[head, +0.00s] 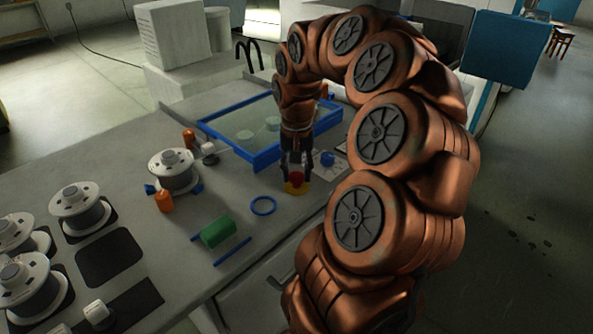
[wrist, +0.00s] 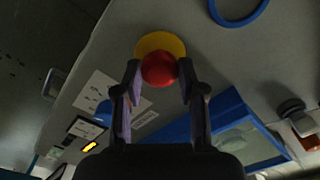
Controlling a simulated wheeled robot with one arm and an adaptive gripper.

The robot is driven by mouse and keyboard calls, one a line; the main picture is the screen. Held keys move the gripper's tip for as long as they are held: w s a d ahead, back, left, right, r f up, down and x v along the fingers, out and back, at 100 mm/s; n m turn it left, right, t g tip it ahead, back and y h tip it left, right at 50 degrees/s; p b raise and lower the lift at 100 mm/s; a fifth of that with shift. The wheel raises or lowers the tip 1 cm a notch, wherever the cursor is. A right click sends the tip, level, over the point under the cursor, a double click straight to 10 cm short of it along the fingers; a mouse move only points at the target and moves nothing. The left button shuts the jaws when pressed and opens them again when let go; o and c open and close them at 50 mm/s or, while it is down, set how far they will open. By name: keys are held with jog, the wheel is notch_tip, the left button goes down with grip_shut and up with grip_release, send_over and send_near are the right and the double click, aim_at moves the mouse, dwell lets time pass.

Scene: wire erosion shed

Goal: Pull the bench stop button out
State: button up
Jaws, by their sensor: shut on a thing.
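The bench stop button is a red mushroom head (head: 295,178) on a yellow base (head: 297,188), near the bench's front edge in the head view. In the wrist view the red head (wrist: 159,69) sits over the round yellow base (wrist: 160,44). My gripper (head: 296,172) points down at it from above. In the wrist view its two dark fingers (wrist: 158,76) are on either side of the red head, closed on it. Whether the head is pressed in or out cannot be told.
A blue-framed tray (head: 262,160) lies behind the button. A blue ring (head: 263,205) and a green block (head: 216,232) lie to its left. A blue knob (head: 327,158) and white label stand close on the right. Several wire spools (head: 174,170) fill the bench's left.

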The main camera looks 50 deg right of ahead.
aim_at(296, 175)
grip_shut()
jog(key=shift+r, duration=0.1)
jog(key=shift+r+b, duration=0.5)
jog(key=shift+r, duration=0.05)
jog(key=o, duration=0.8)
grip_release()
jog(key=shift+c, duration=0.2)
notch_tip(296, 175, up, 12)
dwell(0.4)
